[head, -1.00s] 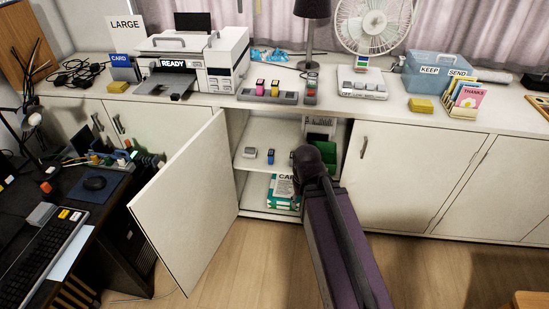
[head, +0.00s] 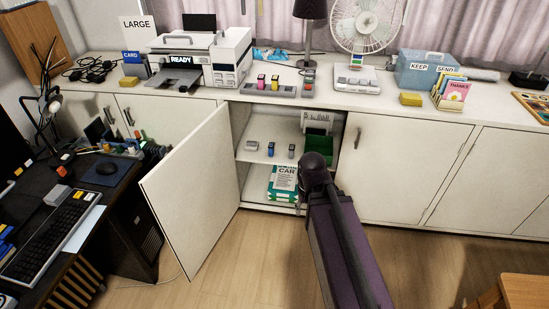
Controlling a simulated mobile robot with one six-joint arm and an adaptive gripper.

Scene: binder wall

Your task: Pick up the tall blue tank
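A small upright blue tank (head: 271,149) stands on the upper shelf inside the open cabinet. A second small dark blue upright item (head: 291,151) stands just right of it. They look much alike in height, and I cannot tell for sure which is the tall blue tank. My arm reaches up from the bottom of the view to the right side of the cabinet opening. My gripper is mostly hidden behind my arm's dark rounded joint, low and right of the two blue items. Its fingers cannot be made out. Both items stand apart from my arm.
The open cabinet door (head: 190,195) swings out on the left. A grey squat item (head: 251,146) and a green bin (head: 319,150) flank the blue items. Paper packs (head: 283,183) lie on the lower shelf. A printer (head: 205,58) and ink tray (head: 269,89) stand on the counter.

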